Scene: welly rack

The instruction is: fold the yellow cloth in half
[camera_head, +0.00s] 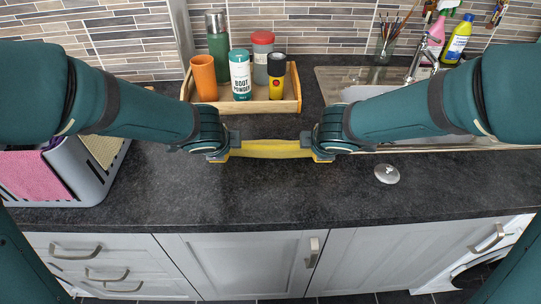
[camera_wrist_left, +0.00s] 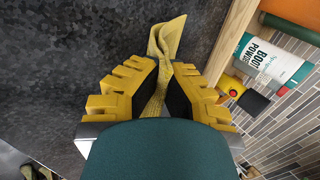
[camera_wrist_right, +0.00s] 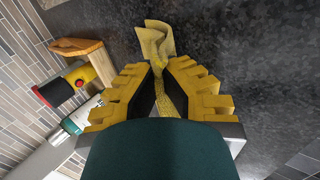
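The yellow cloth (camera_head: 270,149) is stretched between my two grippers in the head view, in front of the wooden tray. My left gripper (camera_head: 226,155) is closed on one end of the cloth. In the left wrist view the cloth (camera_wrist_left: 166,40) is pinched between the yellow fingers and a flap spreads beyond them. My right gripper (camera_head: 322,155) is closed on the other end. In the right wrist view the cloth (camera_wrist_right: 158,40) is bunched between the fingers and fans out beyond. Whether the cloth touches the counter is hard to tell.
A wooden tray (camera_head: 247,107) with an orange cup (camera_head: 204,77), a boot powder tin (camera_head: 240,75) and other containers stands behind the cloth. A sink (camera_head: 365,94) lies right. A grey basket (camera_head: 100,181) stands left. A metal disc (camera_head: 387,174) lies right.

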